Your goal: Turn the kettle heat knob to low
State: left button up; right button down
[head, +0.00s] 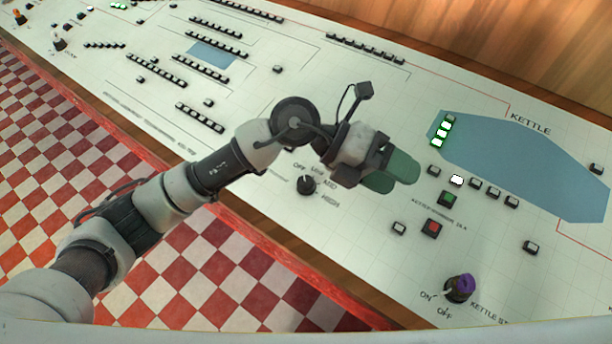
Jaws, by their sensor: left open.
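A small black knob (306,185) sits on the pale control panel (262,182), with the printed words OFF, LOW, MED and HIGH around it. I cannot tell which word its pointer faces. The lettering under the arm is partly hidden. My left gripper (396,174), with green finger pads, is open and empty. In the picture it is to the right of the knob and slightly above it, apart from it. My left arm reaches in from the lower left and passes above the knob in the picture. My right gripper is not in view.
A purple-topped knob (460,287) marked ON and OFF stands at the lower right. Green (449,198) and red (433,227) buttons lie right of my gripper, below a blue KETTLE area (525,165). Rows of black switches (200,117) fill the upper left. A red edge borders the panel's front.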

pick_arm(q)
jog(key=w+a+f+m+t+y, duration=0.1)
jog(key=w+a+f+t+y, duration=0.1)
jog(key=w+a+f+y, duration=0.4)
jog(key=n+t+y, duration=0.1)
jog(key=t+y, duration=0.2)
jog(key=y, duration=0.4)
send_near(306, 181)
notch_tip(306, 181, down, 9)
jog(key=shift+a+f+p, duration=0.15)
jog(key=shift+p, duration=0.5)
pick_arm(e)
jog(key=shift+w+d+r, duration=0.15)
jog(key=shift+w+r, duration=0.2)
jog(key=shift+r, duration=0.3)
